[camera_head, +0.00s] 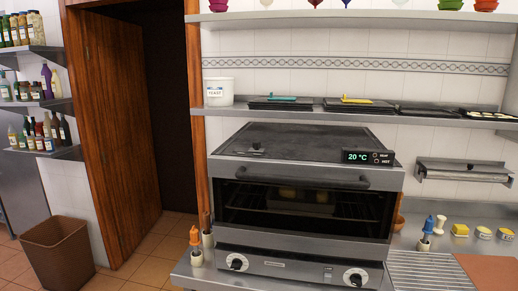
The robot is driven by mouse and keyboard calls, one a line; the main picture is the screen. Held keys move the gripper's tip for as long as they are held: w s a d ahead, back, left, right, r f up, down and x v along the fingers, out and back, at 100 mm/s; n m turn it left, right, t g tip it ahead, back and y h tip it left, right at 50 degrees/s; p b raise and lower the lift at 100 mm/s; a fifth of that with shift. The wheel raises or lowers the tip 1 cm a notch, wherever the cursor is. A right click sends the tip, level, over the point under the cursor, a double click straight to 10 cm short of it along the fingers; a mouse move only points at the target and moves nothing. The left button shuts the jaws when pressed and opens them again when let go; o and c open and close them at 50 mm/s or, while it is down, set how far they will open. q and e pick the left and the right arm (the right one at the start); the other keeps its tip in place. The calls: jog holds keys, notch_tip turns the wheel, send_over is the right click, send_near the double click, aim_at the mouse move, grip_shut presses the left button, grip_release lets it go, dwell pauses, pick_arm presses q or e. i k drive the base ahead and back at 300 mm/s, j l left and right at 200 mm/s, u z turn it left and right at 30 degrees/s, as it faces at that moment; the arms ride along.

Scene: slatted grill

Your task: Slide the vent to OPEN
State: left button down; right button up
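The steel oven (300,200) stands on a counter straight ahead, with a dark window and a long handle across the top of its closed door. Its top is a dark, flat panel (310,137) whose slats are too small to make out. A small knob or tab (256,150) sits at the front left of this panel and may be the vent slider. Any OPEN marking near it is too small to read. Neither of my grippers shows in the head view.
A display (368,157) reading 20 °C stands at the oven's front right corner. A steel shelf (390,118) with trays and a white tub (219,91) runs above the oven. Small items stand on the counter. A brown bin (58,252) stands on the floor at left.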

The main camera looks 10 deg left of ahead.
aim_at(257, 145)
jog(key=i, duration=1)
